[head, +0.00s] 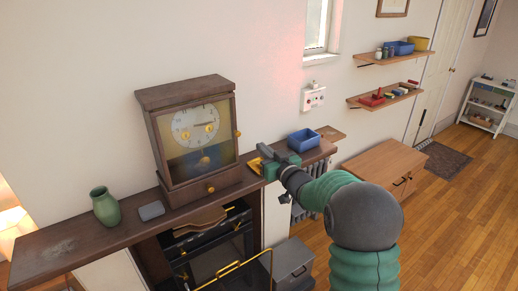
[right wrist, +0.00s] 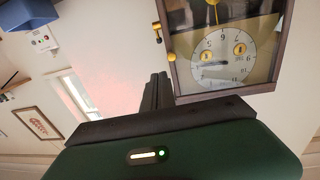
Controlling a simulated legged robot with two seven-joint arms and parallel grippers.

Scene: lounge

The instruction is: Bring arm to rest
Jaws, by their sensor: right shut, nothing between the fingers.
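My right arm reaches in from the lower right in the head view. Its green and dark right gripper (head: 266,160) is over the mantel shelf (head: 120,232), just right of the wooden clock (head: 188,190). In the right wrist view the dark fingers (right wrist: 158,88) are together with nothing between them, and the clock (right wrist: 228,92) appears upside down beside them. The clock's glass front looks closed, with brass knobs at its right edge and on its base. My left gripper is not in view.
A green vase (head: 105,206) and a grey block (head: 151,210) stand left of the clock. A small yellow item (head: 255,166) lies by the gripper, partly hidden. A blue bin (head: 303,140) is right of it. The fireplace (head: 215,258) is below. Wall shelves are farther right.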

